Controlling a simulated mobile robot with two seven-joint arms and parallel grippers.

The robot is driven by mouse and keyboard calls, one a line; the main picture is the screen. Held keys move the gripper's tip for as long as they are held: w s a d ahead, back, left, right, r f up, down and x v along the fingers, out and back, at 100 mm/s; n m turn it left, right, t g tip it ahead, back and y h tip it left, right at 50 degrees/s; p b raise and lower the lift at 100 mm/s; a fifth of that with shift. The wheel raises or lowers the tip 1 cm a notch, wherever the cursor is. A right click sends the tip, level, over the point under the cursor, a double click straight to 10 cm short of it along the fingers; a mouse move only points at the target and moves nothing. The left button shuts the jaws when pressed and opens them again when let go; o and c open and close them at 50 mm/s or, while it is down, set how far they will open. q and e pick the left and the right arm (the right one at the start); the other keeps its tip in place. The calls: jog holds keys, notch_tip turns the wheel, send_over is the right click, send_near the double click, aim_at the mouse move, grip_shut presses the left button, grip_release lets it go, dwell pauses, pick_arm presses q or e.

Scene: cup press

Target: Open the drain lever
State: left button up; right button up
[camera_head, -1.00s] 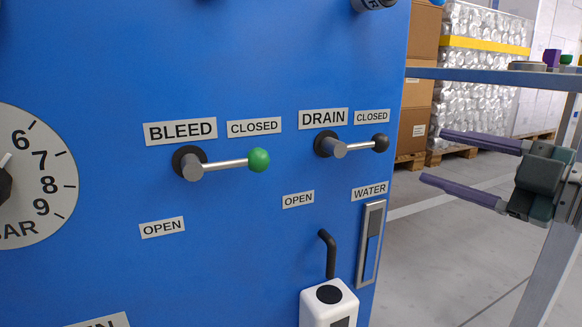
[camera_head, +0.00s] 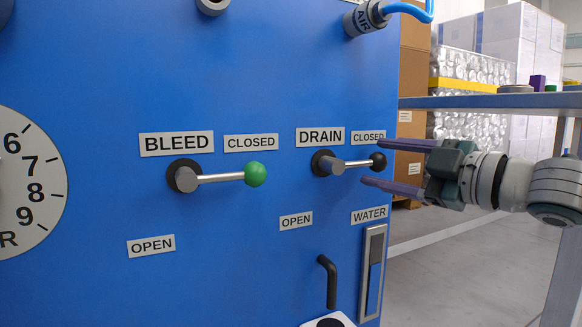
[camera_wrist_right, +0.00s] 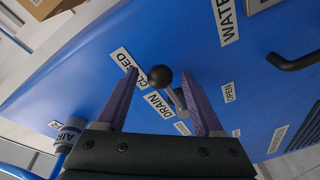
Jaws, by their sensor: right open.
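The drain lever (camera_head: 352,164) is a metal rod with a black ball knob (camera_head: 378,162) on the blue panel. It points right, toward its CLOSED label (camera_head: 368,138); its OPEN label (camera_head: 296,222) is below left. My right gripper (camera_head: 372,163) comes in from the right, open, its purple fingers above and below the knob. In the right wrist view the knob (camera_wrist_right: 159,78) and rod (camera_wrist_right: 176,97) show between the spread fingers (camera_wrist_right: 160,85). I cannot tell whether a finger touches the lever. My left gripper is not in view.
The bleed lever (camera_head: 220,178) with a green knob points right, to the left of the drain lever. A black handle (camera_head: 329,280) and a water gauge (camera_head: 372,272) sit below. An air hose fitting (camera_head: 367,17) is above. A metal shelf frame (camera_head: 490,102) stands at right.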

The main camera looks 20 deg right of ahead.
dwell(0.3)
jog(key=shift+w, duration=0.1)
grip_shut()
dwell(1.2)
